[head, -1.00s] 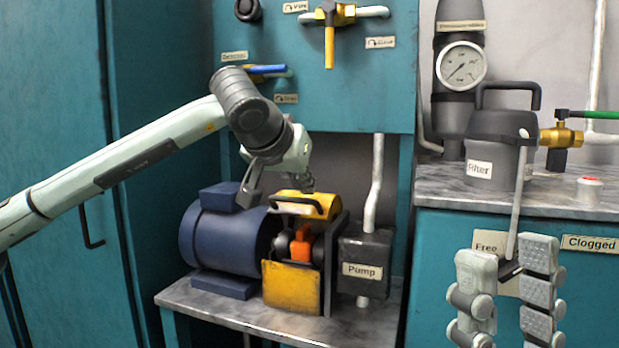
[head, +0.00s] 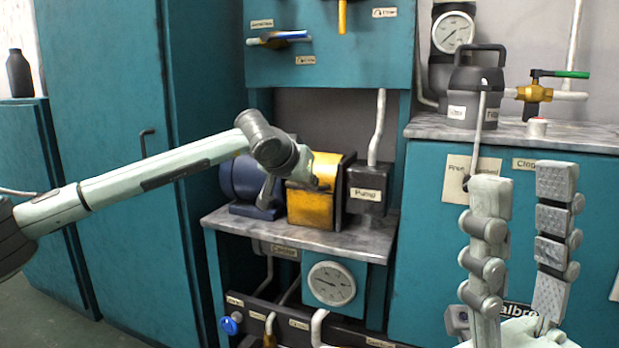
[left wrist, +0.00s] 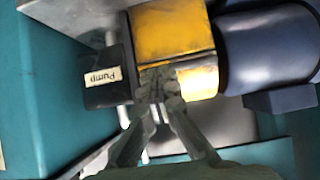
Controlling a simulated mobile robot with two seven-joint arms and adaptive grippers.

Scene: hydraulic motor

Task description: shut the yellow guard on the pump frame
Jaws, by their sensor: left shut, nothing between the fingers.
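The pump frame's yellow guard (head: 308,208) is down in the head view, its face covering the front. No orange coupling shows behind it. It also shows in the left wrist view (left wrist: 172,33). My left gripper (head: 318,184) is shut and empty at the guard's upper front. In the left wrist view the fingertips (left wrist: 158,82) lie against or just before the guard's edge; I cannot tell whether they touch. The guard's handle is not visible. My right gripper (head: 523,174) stands upright at the right, fingers wide apart, with nothing held.
The blue motor (head: 240,185) is left of the guard, partly behind my left arm. The dark pump box (head: 367,188) is close on its right. All stand on a marble-topped bench (head: 345,240). A gauge (head: 331,284) sits below. A filter (head: 476,95) stands on the right counter.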

